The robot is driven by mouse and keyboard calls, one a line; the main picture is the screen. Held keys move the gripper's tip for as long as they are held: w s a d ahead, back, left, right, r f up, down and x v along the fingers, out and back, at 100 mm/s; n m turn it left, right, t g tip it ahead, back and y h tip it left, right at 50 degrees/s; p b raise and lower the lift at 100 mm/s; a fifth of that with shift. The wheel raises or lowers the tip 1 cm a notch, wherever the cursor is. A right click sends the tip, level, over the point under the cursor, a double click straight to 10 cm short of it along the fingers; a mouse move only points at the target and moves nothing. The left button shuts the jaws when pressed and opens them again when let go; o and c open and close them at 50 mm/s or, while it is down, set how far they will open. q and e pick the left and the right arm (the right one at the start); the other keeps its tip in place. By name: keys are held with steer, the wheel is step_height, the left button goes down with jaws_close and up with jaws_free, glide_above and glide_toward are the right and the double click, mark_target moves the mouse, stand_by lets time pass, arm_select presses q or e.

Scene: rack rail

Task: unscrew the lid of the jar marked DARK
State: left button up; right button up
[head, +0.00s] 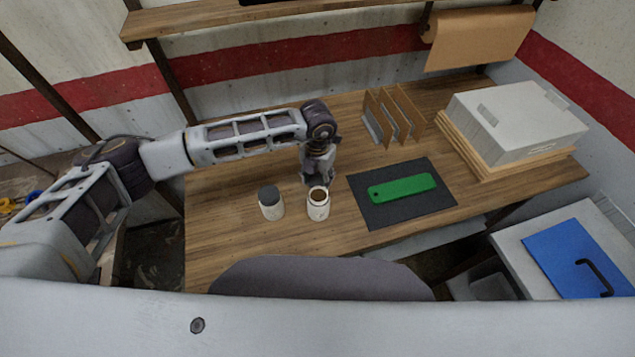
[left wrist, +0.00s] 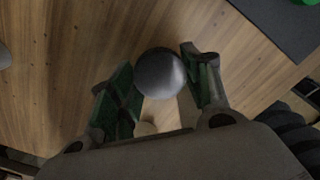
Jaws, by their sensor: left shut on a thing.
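A pale jar (head: 318,205) stands upright on the table. Its top shows brown and seems to be without a lid. A second pale jar (head: 271,205) with a dark grey lid (head: 268,192) stands to its left. Their markings are too small to read. My left gripper (head: 318,182) points down just behind the right jar. In the left wrist view the gripper (left wrist: 157,78) is shut on a round dark grey lid (left wrist: 160,73) between its fingers. Something pale shows below the lid, partly hidden by the gripper. My right gripper is not in view.
A dark mat (head: 372,212) with a green flat object (head: 402,188) lies to the right. Behind are an upright wooden divider rack (head: 392,115) and a white box (head: 515,120) on boards. The tabletop (head: 235,240) left and in front of the jars is clear.

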mark_target(318, 180)
arm_select(q)
steer(key=shift+f, duration=1.45)
steer(key=shift+f, duration=0.15)
steer(key=o, duration=1.1)
step_height(318, 180, up, 12)
steer(key=shift+r+b, duration=0.15)
steer(key=shift+b, duration=0.9)
steer(key=shift+s, duration=0.15)
